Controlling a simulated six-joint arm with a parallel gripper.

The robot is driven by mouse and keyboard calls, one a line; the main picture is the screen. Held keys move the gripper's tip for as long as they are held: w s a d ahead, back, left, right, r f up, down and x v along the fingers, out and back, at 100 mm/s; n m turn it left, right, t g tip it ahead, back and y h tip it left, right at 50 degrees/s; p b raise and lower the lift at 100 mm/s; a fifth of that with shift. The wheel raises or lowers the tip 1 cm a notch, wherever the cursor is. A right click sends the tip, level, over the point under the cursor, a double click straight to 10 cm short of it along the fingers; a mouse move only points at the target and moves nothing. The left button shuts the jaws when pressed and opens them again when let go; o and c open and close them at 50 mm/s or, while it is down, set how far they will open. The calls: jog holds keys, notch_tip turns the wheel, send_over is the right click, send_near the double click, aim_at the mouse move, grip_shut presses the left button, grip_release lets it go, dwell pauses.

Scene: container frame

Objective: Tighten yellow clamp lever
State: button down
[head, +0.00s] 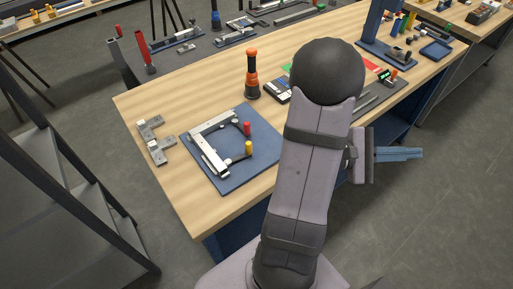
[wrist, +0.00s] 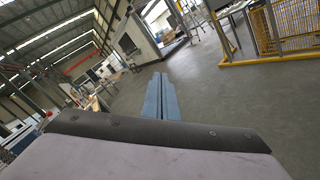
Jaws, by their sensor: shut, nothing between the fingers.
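A yellow-tipped clamp lever (head: 248,148) stands at the lower right of the clamp frame on the blue mat (head: 234,183), in the head view. A red-tipped lever (head: 246,129) stands just behind it. The pale metal container frame (head: 204,150) lies on the mat to their left. My gripper (head: 418,153) is off the right side of the table, well apart from the levers. Its blue fingers lie together and hold nothing. In the wrist view the closed fingers (wrist: 158,82) point out over the hall floor, and neither lever shows there.
Grey metal brackets (head: 154,140) lie at the table's left edge. An orange and black screwdriver-like tool (head: 252,75) stands behind the mat, with a small device (head: 278,91) beside it. My arm hides part of the table's right. Bare wood surrounds the mat.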

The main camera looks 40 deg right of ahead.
jog(key=s+d+m+t+y, duration=0.1)
jog(key=s+d+m+y, duration=0.15)
jog(key=s, duration=0.25)
jog(key=w+a+f+n+t+y, duration=0.1)
jog(key=w+f+n+t+y, duration=0.25)
jog(key=w+t, duration=0.4)
jog(key=w+a+f+n+t+y, duration=0.25)
jog(key=w+f+t, duration=0.25)
jog(key=w, duration=0.6)
jog(key=w+a+n+t+y, duration=0.2)
jog(key=w+a+n+y, duration=0.1)
jog(key=a, duration=0.6)
jog(key=w+a+n+t+y, duration=0.2)
jog(key=w+a+n+y, duration=0.2)
jog(key=a, duration=0.6)
jog(key=shift+w+y, duration=0.95)
jog(key=shift+w, duration=0.3)
jog(key=shift+f, duration=0.2)
